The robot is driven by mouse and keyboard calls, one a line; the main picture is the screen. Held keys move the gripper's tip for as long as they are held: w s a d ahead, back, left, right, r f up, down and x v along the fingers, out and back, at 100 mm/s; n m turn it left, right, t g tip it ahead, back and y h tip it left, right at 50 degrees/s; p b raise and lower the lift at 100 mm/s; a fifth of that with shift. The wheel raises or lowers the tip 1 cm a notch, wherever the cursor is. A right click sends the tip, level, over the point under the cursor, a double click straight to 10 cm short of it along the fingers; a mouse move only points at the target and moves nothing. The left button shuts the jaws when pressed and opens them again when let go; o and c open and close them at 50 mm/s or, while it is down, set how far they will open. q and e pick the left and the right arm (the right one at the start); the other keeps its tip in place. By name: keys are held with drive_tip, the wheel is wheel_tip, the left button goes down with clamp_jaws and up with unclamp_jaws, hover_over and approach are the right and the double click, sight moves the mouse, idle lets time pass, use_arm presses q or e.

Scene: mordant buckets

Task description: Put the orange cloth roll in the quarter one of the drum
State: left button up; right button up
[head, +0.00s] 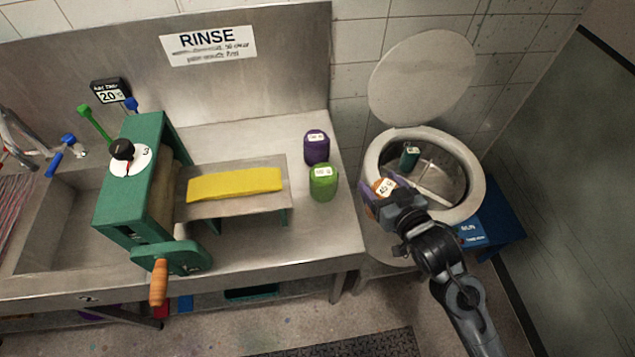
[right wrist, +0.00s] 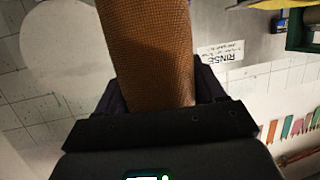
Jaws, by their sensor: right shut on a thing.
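My right gripper (head: 381,192) is shut on the orange cloth roll (head: 383,185), which bears a white label. It holds the roll at the front left rim of the drum (head: 476,195). In the right wrist view the woven orange roll (right wrist: 150,50) stands between the two dark fingers (right wrist: 158,95). The drum is open on top and split by pale dividers (head: 432,190). A teal roll (head: 409,156) lies in its back left part. My gripper and arm hide part of the drum's front; I cannot read quarter numbers. My left gripper is out of view.
The round drum lid (head: 423,75) stands raised behind the drum. A purple roll (head: 316,147) and a green roll (head: 323,182) stand on the steel counter (head: 338,235) to the left. A green wringer (head: 140,180) with a yellow cloth (head: 235,184) stands further left.

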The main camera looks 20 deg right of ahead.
drive_tip(key=shift+w+a+f+b, duration=0.1)
drive_tip(key=shift+w+f+b, duration=0.1)
drive_tip(key=shift+f, duration=0.15)
drive_tip(key=shift+w+f+b, duration=0.1)
drive_tip(key=shift+f+b, duration=0.1)
drive_tip(key=shift+f, duration=0.1)
drive_tip(key=b, duration=0.1)
hover_over(329, 188)
drive_tip(key=s, duration=0.2)
wheel_tip(329, 188, down, 7)
drive_tip(key=shift+s+a+f+b, duration=0.1)
drive_tip(key=shift+f+b, duration=0.2)
drive_tip(key=shift+f, duration=1.55)
drive_tip(key=shift+f, duration=0.1)
drive_tip(key=shift+f, duration=0.1)
drive_tip(key=o, duration=1.1)
